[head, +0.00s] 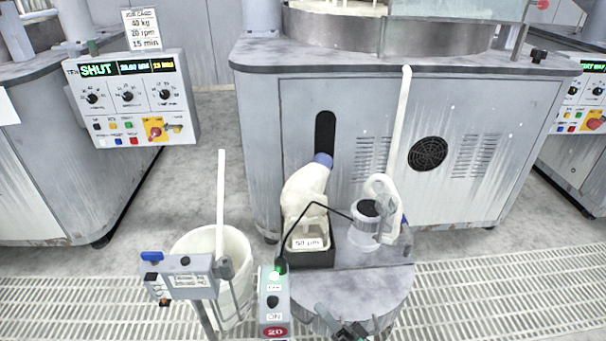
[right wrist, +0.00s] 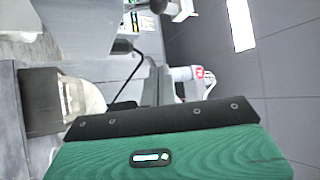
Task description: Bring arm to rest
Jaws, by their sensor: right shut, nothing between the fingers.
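My right gripper (head: 343,326) shows at the bottom edge of the head view, in front of the round grey stand. It is shut and empty, and its lower part is cut off by the frame. In the right wrist view, a green block with a black plate (right wrist: 160,122) fills the lower part, and the narrow grey form beyond it is hard to make out. My left gripper does not show.
A white bucket (head: 240,247) is at left. A polishing machine (head: 470,125) stands behind.

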